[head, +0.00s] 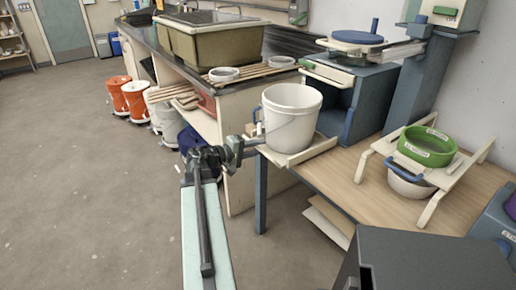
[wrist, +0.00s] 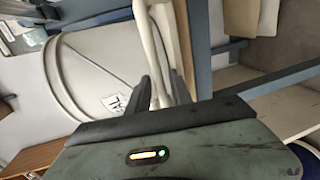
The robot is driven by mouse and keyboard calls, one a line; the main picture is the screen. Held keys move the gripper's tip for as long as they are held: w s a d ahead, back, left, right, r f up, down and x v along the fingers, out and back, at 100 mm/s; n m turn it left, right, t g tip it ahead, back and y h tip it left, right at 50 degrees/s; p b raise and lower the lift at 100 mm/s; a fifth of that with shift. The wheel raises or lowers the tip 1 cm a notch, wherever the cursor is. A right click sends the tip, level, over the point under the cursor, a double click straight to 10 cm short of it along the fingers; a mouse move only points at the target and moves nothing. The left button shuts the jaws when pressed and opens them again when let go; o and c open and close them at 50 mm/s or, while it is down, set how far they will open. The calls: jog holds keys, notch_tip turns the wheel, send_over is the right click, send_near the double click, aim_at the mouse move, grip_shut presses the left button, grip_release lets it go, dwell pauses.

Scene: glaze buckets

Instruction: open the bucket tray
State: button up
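The bucket tray (head: 322,147) is a flat cream slab standing out from the front of a blue cabinet (head: 372,98). A white bucket (head: 291,118) stands upright on it. My gripper (head: 241,146) is at the tray's left front end, low beside the bucket. In the wrist view, the dark fingers of my gripper (wrist: 162,92) sit on either side of a cream bar (wrist: 155,55) at the tray's front and look closed on it. The exact finger contact is partly hidden by the gripper body. The bucket's side (wrist: 90,65), with part of a label, fills the upper left there.
The cabinet stands on a wooden table (head: 385,205). A cream rack with a green sieve (head: 427,146) over a bowl is on the right. A counter with a large basin (head: 215,45) is behind. Orange buckets (head: 135,97) stand at the back left. The floor at left is clear.

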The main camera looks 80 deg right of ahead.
jog(key=shift+s, duration=0.1)
jog(key=shift+a, duration=0.1)
jog(key=p+v, duration=0.1)
jog(key=v, duration=0.6)
jog(key=shift+w+a, duration=0.25)
jog(key=shift+r, duration=0.1)
